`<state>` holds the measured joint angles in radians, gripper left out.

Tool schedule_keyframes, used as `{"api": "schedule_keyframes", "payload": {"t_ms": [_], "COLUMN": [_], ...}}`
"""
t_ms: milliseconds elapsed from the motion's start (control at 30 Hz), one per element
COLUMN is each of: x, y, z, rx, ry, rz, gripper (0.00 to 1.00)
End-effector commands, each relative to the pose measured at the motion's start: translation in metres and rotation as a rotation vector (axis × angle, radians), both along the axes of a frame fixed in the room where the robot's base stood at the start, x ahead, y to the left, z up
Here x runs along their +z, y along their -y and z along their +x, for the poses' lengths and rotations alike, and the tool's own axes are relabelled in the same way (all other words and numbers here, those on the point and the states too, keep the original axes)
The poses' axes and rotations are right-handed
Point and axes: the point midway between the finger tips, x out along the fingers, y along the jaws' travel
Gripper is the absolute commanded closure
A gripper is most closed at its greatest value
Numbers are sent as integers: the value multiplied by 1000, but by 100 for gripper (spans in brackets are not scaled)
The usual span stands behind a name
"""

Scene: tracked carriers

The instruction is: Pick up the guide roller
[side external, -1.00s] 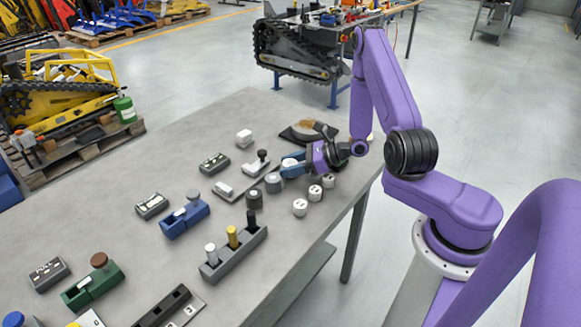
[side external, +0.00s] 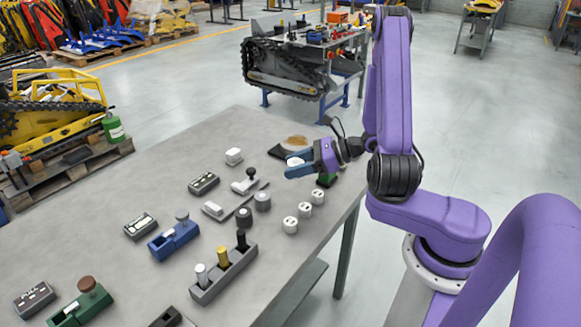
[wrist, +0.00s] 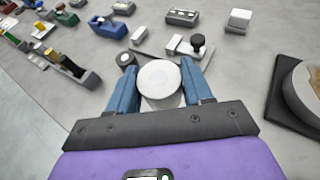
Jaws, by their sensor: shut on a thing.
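My gripper (side external: 297,166), with blue fingers, is above the far right part of the grey table. It is shut on a white, round-topped piece, the guide roller (wrist: 159,82). In the wrist view the roller's flat white top sits between the two fingers, one on each side. In the side view only a little of the roller (side external: 294,161) shows, between the fingers. It appears lifted clear of the table, and its underside is hidden.
Short white cylinders (side external: 304,210) stand near the table's right edge. Grey cylinders (side external: 262,201) and a lever block (side external: 251,176) are nearby. A dark mat with a tan disc (side external: 294,142) lies behind. A grey rack with pegs (side external: 226,274) stands nearer.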

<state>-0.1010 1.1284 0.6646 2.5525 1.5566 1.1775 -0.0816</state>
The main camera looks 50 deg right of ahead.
Motion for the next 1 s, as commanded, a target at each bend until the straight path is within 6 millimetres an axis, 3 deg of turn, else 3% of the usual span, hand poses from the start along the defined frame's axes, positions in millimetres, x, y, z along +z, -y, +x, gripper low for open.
{"api": "schedule_keyframes", "payload": {"t_ms": [700,1000], "x": [29,33], "y": [-10,-13], "z": [-64,-73], "rx": [-1,-1], "ry": [1,0], "rz": [-2,-2], "gripper": [88,88]}}
